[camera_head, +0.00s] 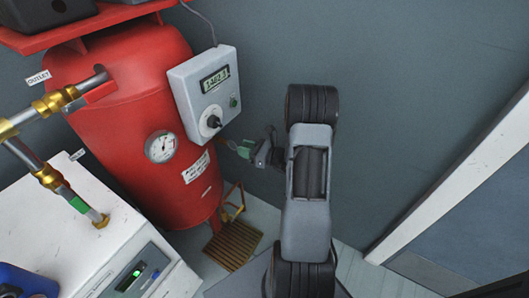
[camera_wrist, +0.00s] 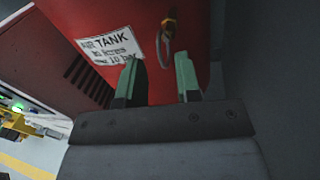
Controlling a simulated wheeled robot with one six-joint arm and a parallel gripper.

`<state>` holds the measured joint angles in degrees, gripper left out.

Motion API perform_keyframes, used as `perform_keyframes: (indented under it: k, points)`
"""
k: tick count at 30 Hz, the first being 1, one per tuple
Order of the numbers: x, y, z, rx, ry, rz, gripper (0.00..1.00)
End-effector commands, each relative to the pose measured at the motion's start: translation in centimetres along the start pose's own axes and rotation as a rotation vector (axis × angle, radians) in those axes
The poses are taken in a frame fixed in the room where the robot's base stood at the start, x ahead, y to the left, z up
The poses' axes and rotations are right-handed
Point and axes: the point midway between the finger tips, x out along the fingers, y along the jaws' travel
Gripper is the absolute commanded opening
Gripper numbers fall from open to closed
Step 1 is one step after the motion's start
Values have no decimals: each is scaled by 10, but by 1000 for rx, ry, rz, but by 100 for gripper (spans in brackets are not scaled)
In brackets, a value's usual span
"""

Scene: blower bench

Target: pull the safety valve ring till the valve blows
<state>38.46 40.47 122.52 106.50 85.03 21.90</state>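The safety valve (camera_wrist: 168,24) is a small brass fitting on the red tank (camera_head: 120,120), near the top of the wrist view. A thin grey ring (camera_wrist: 164,52) hangs at it. My gripper (camera_wrist: 158,78) has two green fingers, set apart with nothing held between them. The ring lies beyond the fingertips in the picture, roughly in line with the gap, and looks apart from them. In the head view my gripper (camera_head: 242,149) is at the tank's right side; the ring cannot be made out there.
A grey control box (camera_head: 203,90) with a display and knob is above the gripper. A gauge (camera_head: 160,147) and a tank label (camera_head: 196,168) face out. A white machine (camera_head: 50,235) with brass pipes stands left. A wooden slatted piece (camera_head: 233,244) lies below. The wall is bare at right.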

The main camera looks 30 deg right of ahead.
Motion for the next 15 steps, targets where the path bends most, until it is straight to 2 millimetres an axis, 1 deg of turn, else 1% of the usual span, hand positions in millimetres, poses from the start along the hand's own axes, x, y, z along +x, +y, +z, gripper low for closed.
perform_keyframes:
  k: [1,6,12,15]
  points:
    - [-12,-1,2,1,0,-6,32]
    - [-48,-1,2,2,-1,-6,32]
    - [-81,0,1,0,-1,-4,32]
    - [-92,-1,1,0,0,-3,32]
